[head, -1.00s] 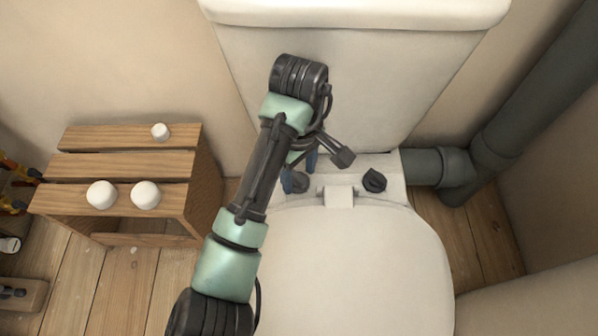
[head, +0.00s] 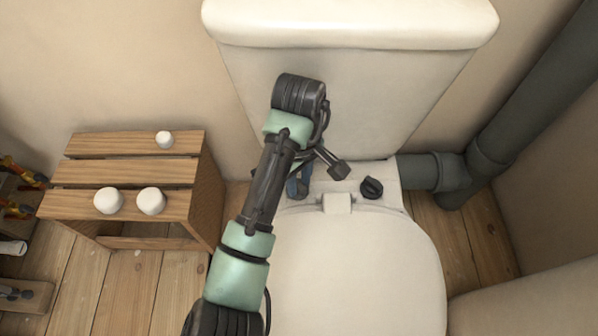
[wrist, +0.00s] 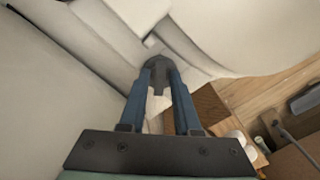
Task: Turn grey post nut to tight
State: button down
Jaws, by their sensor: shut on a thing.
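Two dark grey post nuts sit on the pan's rear ledge behind the white seat. The right nut (head: 371,187) is in plain view in the head view, with nothing touching it. My gripper (head: 298,186) is at the left one, mostly hidden by my arm and the blue fingers. In the wrist view my gripper (wrist: 158,78) has its two blue fingers shut on this grey post nut (wrist: 156,66), one on each side. The nut's top shows between and beyond the fingertips. Its tightness cannot be told.
The white cistern (head: 350,100) rises close behind the nuts. The closed toilet seat (head: 355,265) lies in front. A grey pipe (head: 425,170) runs off to the right. A wooden crate (head: 125,173) with white knobs stands at left.

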jog(key=r+m+p, duration=0.1)
jog(key=p, duration=0.4)
jog(key=shift+s, duration=0.15)
jog(key=p, duration=0.2)
jog(key=shift+f+m+p, duration=0.15)
jog(key=shift+m+p, duration=0.15)
jog(key=shift+m, duration=0.1)
jog(key=shift+p, duration=0.65)
jog(key=m+p, duration=0.1)
jog(key=p, duration=0.1)
jog(key=shift+f+m+p, duration=0.1)
jog(key=shift+m+p, duration=1.2)
jog(key=shift+p, duration=0.1)
jog(key=m+p, duration=0.1)
jog(key=m, duration=0.2)
jog(key=m+p, duration=0.2)
jog(key=m, duration=0.1)
jog(key=shift+a+f, duration=0.15)
jog(key=m, duration=0.3)
jog(key=m+p, duration=0.1)
jog(key=m, duration=0.1)
jog(key=shift+w+a+f+m, duration=0.1)
jog(key=shift+w+m, duration=0.1)
jog(key=shift+m, duration=0.2)
